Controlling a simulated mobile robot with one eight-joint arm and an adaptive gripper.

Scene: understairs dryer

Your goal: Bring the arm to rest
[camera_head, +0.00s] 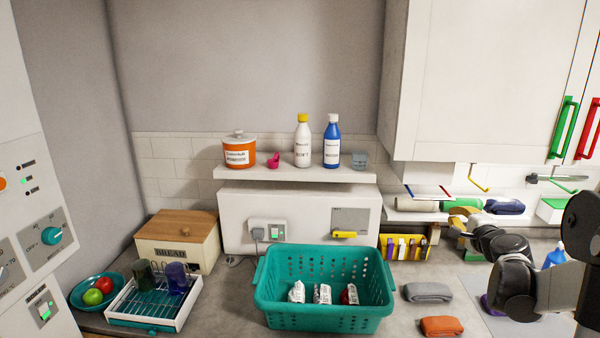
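My arm comes in from the right edge, with dark joints and a pale link, and reaches over the right part of the counter. My gripper (459,231) seems to be at its far end, pointing away from the camera, in front of the shelf with rolled cloths. It is small and partly hidden behind my own wrist. I cannot tell whether its fingers are open or shut, or whether it touches anything. Nothing can be clearly seen held in it.
A teal basket (322,314) with several packets stands front centre. A grey folded cloth (428,292) and an orange one (442,326) lie between it and my arm. A yellow rack (404,248) stands behind. A white cabinet (480,80) hangs above.

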